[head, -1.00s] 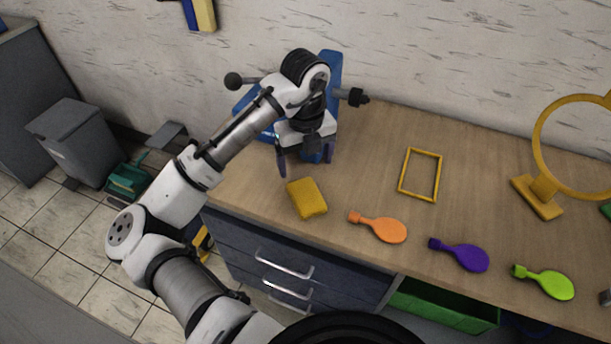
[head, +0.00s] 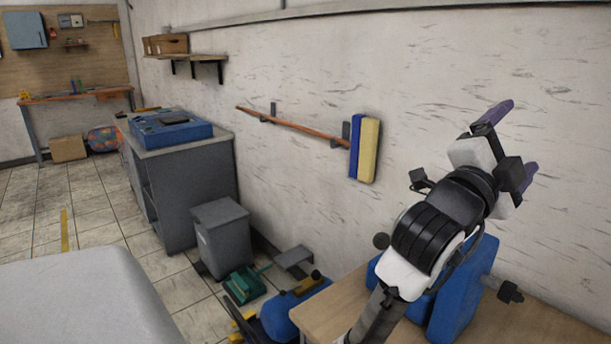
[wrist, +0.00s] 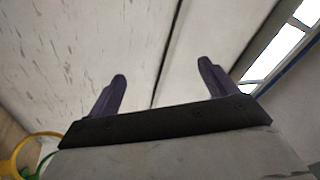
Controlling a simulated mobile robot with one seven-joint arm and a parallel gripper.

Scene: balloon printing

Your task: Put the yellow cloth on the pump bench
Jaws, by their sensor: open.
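My gripper (head: 513,143) is raised at the right of the head view, above the wooden worktop and in front of the wall. Its purple fingers point up and right, apart and with nothing between them. The wrist view shows the same two open fingers (wrist: 162,72) against the wall and ceiling. The yellow cloth is in neither current view; the part of the worktop where a yellow pad lay is out of frame. A grey bench (head: 190,195) with a blue box-like device (head: 168,130) on top stands at the left; I cannot tell if it is the pump bench.
A grey bin (head: 222,240), a green dustpan (head: 243,285) and a blue machine (head: 280,318) stand between that bench and the wooden worktop (head: 325,312). A blue stand (head: 465,290) is beside my arm. A blue-and-yellow brush head (head: 365,148) hangs on the wall. Tiled floor at left is open.

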